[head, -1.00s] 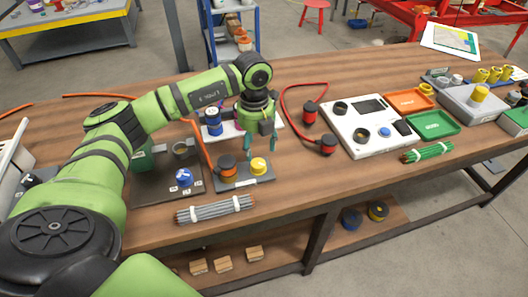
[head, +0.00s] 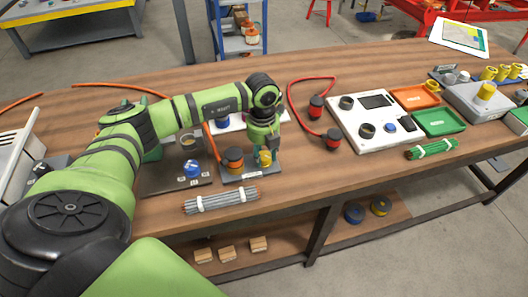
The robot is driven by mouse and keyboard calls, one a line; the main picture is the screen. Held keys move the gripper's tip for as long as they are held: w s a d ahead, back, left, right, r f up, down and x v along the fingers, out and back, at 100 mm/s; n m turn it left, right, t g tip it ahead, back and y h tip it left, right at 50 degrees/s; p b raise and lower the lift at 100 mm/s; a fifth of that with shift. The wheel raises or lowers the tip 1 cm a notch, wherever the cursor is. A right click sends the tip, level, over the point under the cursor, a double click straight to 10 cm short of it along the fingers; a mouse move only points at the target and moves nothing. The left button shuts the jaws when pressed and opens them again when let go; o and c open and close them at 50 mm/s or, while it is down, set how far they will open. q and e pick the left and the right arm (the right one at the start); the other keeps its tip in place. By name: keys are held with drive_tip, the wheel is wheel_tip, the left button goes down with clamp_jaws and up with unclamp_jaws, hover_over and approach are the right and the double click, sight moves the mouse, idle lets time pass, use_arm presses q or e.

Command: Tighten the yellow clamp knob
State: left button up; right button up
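The yellow clamp knob (head: 265,156) stands on a small dark plate (head: 238,174) near the front of the wooden bench. My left gripper (head: 267,158) points down right at the knob, its fingers low and partly covering it. The view is too small to tell whether the fingers touch or grip the knob. An orange and black knob (head: 234,157) stands on the same plate, just left of the yellow one. My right gripper is out of view.
A dark plate with a blue knob (head: 193,169) lies to the left. A bundle of grey rods (head: 221,200) lies in front. A red hose with dark-ended fittings (head: 332,139) and a white panel (head: 376,146) are to the right. The bench front between rods and green bundle (head: 431,149) is clear.

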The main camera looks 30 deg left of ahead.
use_arm(q)
drive_tip(key=m+b, duration=0.2)
drive_tip(key=m, duration=0.1)
drive_tip(key=shift+w, duration=0.15)
drive_tip(key=m+b, duration=0.3)
drive_tip(key=m, duration=0.2)
drive_tip(key=shift+m, duration=0.4)
drive_tip(key=m+b, duration=0.2)
drive_tip(key=m, duration=0.2)
drive_tip(key=shift+b, duration=0.3)
drive_tip(key=shift+d+r+m+b, duration=0.15)
drive_tip(key=shift+m+b, duration=0.75)
drive_tip(key=shift+m, duration=1.6)
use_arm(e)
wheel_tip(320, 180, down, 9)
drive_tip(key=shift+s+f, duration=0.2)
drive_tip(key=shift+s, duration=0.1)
use_arm(q)
drive_tip(key=o, duration=1.1)
drive_tip(key=shift+o, duration=0.2)
